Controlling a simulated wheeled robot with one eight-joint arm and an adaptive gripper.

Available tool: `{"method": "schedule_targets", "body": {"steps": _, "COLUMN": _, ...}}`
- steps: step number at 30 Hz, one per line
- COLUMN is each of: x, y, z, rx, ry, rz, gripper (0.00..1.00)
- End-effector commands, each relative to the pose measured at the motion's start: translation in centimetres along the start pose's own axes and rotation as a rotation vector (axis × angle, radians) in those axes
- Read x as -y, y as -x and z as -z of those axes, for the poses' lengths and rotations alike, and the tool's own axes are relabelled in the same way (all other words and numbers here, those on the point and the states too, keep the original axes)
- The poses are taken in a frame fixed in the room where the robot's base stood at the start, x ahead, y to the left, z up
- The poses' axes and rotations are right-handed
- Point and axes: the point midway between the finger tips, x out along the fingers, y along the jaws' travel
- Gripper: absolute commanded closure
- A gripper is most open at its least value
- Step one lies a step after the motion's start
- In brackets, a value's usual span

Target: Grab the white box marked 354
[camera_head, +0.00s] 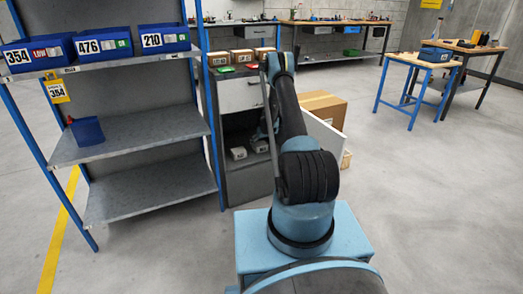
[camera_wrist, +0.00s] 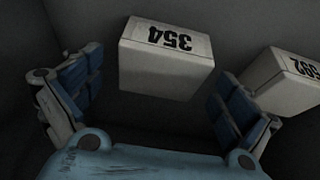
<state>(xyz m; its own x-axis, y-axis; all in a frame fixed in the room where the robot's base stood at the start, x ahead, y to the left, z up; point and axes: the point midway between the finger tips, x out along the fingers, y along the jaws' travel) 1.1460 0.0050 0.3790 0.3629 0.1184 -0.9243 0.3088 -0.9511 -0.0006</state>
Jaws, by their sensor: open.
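The white box marked 354 (camera_wrist: 160,75) is in the upper middle of the wrist view, its label upside down. My gripper (camera_wrist: 160,68) is open, with one blue-padded finger on each side of the box. A gap shows on the left; the right finger is close to the box's right side, and I cannot tell whether it touches. In the head view, two small whitish boxes (camera_head: 238,153) (camera_head: 258,145) sit inside the grey cabinet; their markings are too small to read. My arm hides part of that opening and most of the gripper there.
The cabinet (camera_head: 243,95) has dark walls around the opening. A blue-framed rack (camera_head: 140,130) stands left, with a blue bin also marked 354 (camera_head: 35,53). Open floor lies right.

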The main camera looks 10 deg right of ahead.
Motion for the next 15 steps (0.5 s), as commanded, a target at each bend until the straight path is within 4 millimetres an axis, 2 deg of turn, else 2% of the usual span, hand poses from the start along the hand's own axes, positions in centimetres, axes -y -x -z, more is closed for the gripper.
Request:
{"method": "schedule_targets", "body": {"steps": 6, "x": 0.0, "y": -2.2, "z": 0.0, "rx": 0.000, "ry": 0.001, "rz": 0.000, "gripper": 0.03}}
{"method": "schedule_targets", "body": {"steps": 15, "x": 0.0, "y": -2.7, "z": 0.0, "rx": 0.000, "ry": 0.000, "rz": 0.000, "gripper": 0.03}}
